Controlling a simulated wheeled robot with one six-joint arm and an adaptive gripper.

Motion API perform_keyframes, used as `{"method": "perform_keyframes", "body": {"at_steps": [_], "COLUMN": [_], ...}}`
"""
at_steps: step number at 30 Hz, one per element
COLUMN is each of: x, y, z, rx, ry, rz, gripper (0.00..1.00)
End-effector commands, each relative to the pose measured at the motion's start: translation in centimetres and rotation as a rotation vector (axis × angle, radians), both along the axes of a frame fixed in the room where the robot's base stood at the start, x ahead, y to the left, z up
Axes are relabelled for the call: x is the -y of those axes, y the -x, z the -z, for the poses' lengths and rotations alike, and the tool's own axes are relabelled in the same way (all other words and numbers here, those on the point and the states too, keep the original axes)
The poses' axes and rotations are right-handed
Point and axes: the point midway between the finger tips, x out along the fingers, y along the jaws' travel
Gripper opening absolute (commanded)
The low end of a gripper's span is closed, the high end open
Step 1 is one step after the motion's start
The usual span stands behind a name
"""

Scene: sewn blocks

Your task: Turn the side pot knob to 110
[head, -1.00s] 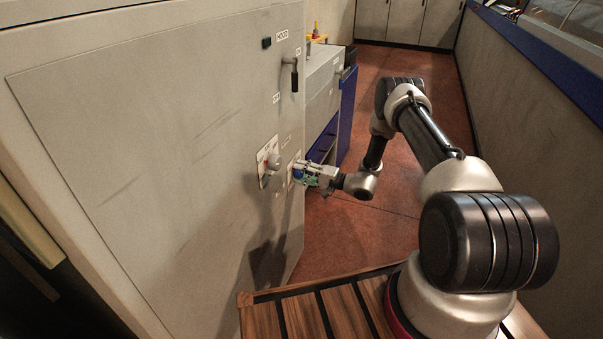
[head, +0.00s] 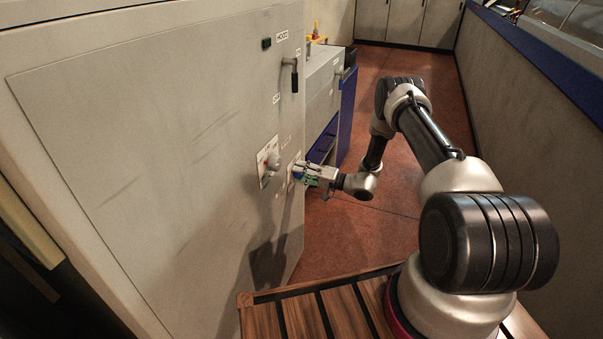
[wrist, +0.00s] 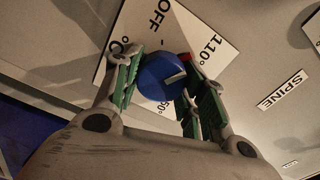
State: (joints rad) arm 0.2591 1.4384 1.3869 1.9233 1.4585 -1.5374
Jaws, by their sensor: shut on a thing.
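The side pot knob is a round blue knob (wrist: 160,77) with a white pointer line, on a white dial plate (wrist: 185,30) in the wrist view. The pointer line points right and slightly up in the picture, below the 110° print. My gripper (wrist: 165,88) is shut on the knob, with green-padded fingers on its left and right sides. In the head view my gripper (head: 299,173) reaches the right edge of the grey panel front (head: 150,180); the knob is hidden there.
A second dial with a grey knob (head: 271,166) sits just left of my gripper. A black lever (head: 293,75) is higher on the panel. A SPINE label (wrist: 282,89) lies right of the dial. A blue-sided cabinet (head: 347,115) stands beyond. The red floor (head: 400,240) is open to the right.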

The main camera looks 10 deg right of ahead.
Motion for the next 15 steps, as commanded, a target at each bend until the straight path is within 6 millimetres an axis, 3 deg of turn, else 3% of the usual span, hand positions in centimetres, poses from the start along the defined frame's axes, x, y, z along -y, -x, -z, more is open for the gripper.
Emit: {"method": "perform_keyframes", "body": {"at_steps": [2, 3, 6, 15], "x": [0.08, 0.08, 0.06, 0.08], "y": [0.06, 0.06, 0.06, 0.04], "z": [0.13, 0.14, 0.11, 0.04], "rx": [-0.003, -0.003, -0.003, -0.001], "ry": [0.001, 0.001, 0.0, 0.0], "rz": [0.001, 0.001, 0.001, 0.0], "gripper": [0.17, 0.47, 0.63, 0.63]}}
